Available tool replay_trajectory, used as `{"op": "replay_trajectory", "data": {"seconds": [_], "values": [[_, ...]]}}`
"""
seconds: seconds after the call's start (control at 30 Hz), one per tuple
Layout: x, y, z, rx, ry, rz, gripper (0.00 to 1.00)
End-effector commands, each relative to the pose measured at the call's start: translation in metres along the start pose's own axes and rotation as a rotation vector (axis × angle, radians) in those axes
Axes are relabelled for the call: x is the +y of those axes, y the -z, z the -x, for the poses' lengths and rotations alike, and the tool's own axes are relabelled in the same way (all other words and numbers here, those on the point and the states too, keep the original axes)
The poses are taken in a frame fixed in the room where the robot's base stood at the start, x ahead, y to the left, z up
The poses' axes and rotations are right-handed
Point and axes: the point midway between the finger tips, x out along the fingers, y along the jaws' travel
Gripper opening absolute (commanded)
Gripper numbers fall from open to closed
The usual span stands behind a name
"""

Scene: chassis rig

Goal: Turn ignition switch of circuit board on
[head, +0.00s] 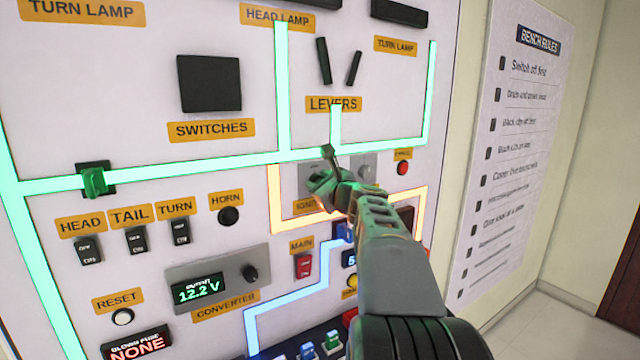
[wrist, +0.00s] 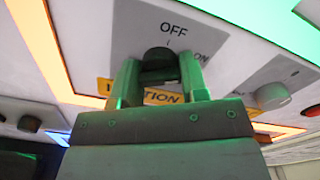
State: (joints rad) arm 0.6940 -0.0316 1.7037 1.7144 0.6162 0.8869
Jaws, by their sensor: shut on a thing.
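The ignition switch shows in the wrist view as a dark round knob (wrist: 158,58) on a light grey plate (wrist: 110,45). OFF is printed above the knob and ON to its upper right. My gripper (wrist: 160,76) is shut on the knob, one finger on each side. I cannot tell which mark the knob points to. In the head view my gripper (head: 325,178) reaches the same plate (head: 308,168) on the circuit board (head: 225,65), above the partly covered ignition label (head: 305,205). My gripper hides the knob there.
A second grey knob (wrist: 272,96) and a red button (wrist: 312,111) lie to the right. Below my gripper are a red main switch (head: 304,265) and the converter (head: 218,278), reading 12.2 V. The fuse display (head: 137,345) reads NONE. A rules sheet (head: 515,130) hangs at right.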

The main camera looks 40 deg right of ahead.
Motion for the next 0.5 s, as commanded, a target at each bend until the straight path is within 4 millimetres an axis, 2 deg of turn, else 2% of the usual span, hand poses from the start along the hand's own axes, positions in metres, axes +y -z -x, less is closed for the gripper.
{"op": "replay_trajectory", "data": {"seconds": [0.07, 0.1, 0.3, 0.5], "values": [[-0.0003, -0.0006, 0.0001, -0.001, 0.001, -0.003, 0.17], [-0.0003, -0.0006, 0.0001, -0.001, 0.001, -0.002, 0.43], [-0.0002, -0.0004, 0.0001, -0.001, 0.001, -0.001, 0.62], [-0.0001, -0.0002, 0.0001, -0.001, 0.0, 0.0, 0.62]]}}
